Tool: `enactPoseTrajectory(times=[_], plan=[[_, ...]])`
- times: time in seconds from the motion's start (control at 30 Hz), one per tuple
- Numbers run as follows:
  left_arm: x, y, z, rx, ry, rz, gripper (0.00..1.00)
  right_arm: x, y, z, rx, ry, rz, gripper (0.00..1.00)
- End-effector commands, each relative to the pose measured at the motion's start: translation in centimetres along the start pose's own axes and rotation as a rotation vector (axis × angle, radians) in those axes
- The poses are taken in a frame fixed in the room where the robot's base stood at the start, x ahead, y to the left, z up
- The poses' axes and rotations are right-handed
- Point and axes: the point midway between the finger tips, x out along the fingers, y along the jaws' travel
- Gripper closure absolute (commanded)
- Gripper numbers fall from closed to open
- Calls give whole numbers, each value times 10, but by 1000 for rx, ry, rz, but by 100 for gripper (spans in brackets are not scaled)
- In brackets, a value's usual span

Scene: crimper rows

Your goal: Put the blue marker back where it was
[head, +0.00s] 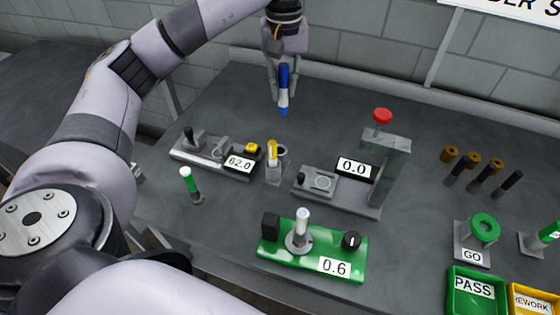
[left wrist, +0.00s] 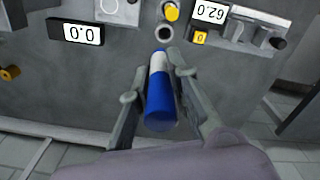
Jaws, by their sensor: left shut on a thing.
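The blue marker (head: 284,88) is blue with a white band, upright and tip down in the head view. My left gripper (head: 283,97) is shut on it and holds it in the air above the back of the table. The left wrist view also shows the marker (left wrist: 159,100) between the two fingers. A small grey holder (head: 282,153) with an open round hole stands in front of and below the marker, apart from it. The hole (left wrist: 166,33) looks empty in the left wrist view. A yellow marker (head: 272,153) stands beside that hole. My right gripper is not in view.
A gauge reading 62.0 (head: 240,163) lies left of the holder. A stand with a red knob (head: 383,116) and a 0.0 display is to its right. In front are a green-white marker (head: 190,184) and a green device (head: 312,262). PASS (head: 474,288) and REWORK bins are front right.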

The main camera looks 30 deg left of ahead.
Motion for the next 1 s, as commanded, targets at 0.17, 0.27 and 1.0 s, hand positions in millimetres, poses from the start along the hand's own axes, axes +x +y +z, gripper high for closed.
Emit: enactPoseTrajectory(times=[0.17, 0.27, 1.0], plan=[[-8, -6, -13, -61, -1, -2, 100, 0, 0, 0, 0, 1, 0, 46], [7, -7, -13, -64, -4, -4, 100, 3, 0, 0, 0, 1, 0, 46], [147, -7, -14, -64, 1, -2, 100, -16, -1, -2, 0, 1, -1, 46]])
